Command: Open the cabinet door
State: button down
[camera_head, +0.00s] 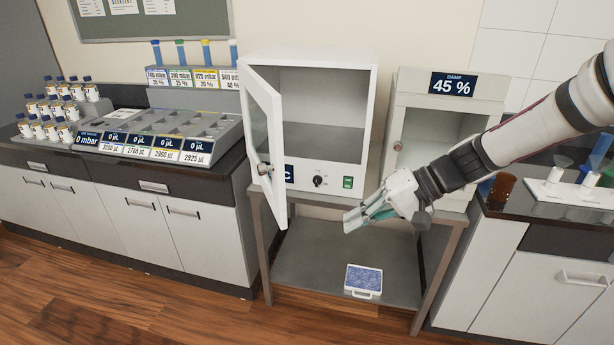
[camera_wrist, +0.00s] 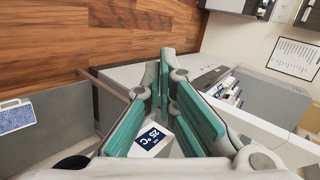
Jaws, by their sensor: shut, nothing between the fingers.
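A white cabinet (camera_head: 316,58) stands on a metal stand, with its glazed door (camera_head: 267,140) swung out toward the left. Its inside shows empty, and a round knob (camera_head: 263,169) sits on the door's lower part. A second, smaller cabinet (camera_head: 480,86) on the right, marked DAMP 45 %, has its glazed door shut, with a small knob (camera_head: 398,146). My gripper (camera_head: 354,219) is shut and empty, in front of the white cabinet's lower right and apart from both doors. In the wrist view its teal-padded fingers (camera_wrist: 163,75) partly hide a blue temperature label (camera_wrist: 152,138).
The stand's lower shelf (camera_head: 320,275) holds a blue-topped white tray (camera_head: 364,280). The left counter carries bottles (camera_head: 60,105) and a grey rack (camera_head: 180,125). Wooden floor (camera_head: 150,300) in front is clear.

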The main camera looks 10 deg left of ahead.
jog(key=w+a+f+m+t+y+p, duration=0.2)
jog(key=w+m+t+y, duration=0.4)
jog(key=w, duration=0.7)
jog(key=a+n+g+y+p, duration=0.1)
jog(key=a+p, duration=0.1)
jog(key=a, duration=1)
jog(key=shift+s+a+r, duration=0.15)
jog(key=shift+s+a, duration=0.1)
jog(key=shift+s, duration=0.05)
jog(key=shift+a, duration=0.1)
